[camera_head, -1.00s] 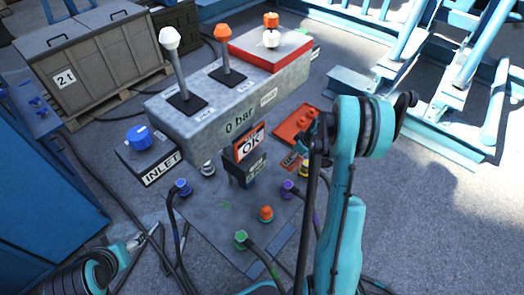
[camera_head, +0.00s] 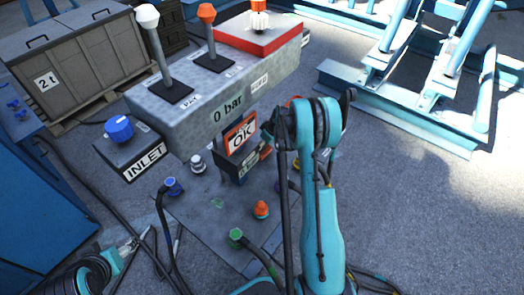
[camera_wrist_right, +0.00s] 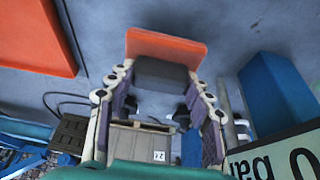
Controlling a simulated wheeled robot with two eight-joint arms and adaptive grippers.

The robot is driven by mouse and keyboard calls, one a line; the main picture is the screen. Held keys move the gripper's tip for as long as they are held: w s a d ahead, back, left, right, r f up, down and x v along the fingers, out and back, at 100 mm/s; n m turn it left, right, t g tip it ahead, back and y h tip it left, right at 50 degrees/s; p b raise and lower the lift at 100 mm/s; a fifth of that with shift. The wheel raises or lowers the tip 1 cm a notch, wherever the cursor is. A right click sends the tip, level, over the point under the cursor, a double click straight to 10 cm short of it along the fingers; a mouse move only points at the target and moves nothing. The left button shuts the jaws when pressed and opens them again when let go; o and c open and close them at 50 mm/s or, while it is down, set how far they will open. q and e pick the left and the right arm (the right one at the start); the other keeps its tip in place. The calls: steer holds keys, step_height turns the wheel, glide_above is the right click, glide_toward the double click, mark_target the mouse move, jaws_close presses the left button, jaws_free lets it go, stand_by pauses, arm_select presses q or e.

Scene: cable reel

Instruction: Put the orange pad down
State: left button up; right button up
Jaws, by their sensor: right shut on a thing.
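In the right wrist view the orange pad (camera_wrist_right: 165,47) is a flat orange plate on a dark grey block (camera_wrist_right: 162,73). My right gripper (camera_wrist_right: 163,92) is shut on that block, with a finger on each side. In the head view my right arm hides this gripper and most of what is behind it; only a sliver of orange-red shows at the arm's upper edge. My left gripper (camera_head: 132,245) is low at the left, close to the floor and apart from the panel; its fingers are too unclear to read.
A grey panel block (camera_head: 215,105) with levers and a red box (camera_head: 257,34) stands ahead. An INLET box (camera_head: 128,146) is at left. Open floor (camera_head: 420,210) lies right. Another orange surface (camera_wrist_right: 35,35) fills the wrist view's upper left.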

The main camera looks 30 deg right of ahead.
step_height(320, 180, down, 3)
steer(key=shift+r+b, duration=0.2)
steer(key=shift+b, duration=0.2)
steer(key=shift+r, duration=0.15)
steer(key=shift+f, duration=0.2)
steer(key=o, duration=1.1)
steer(key=shift+r, duration=0.1)
steer(key=p+v, duration=0.4)
steer(key=v, duration=0.8)
steer(key=shift+r+p, duration=0.1)
steer(key=shift+p, duration=0.2)
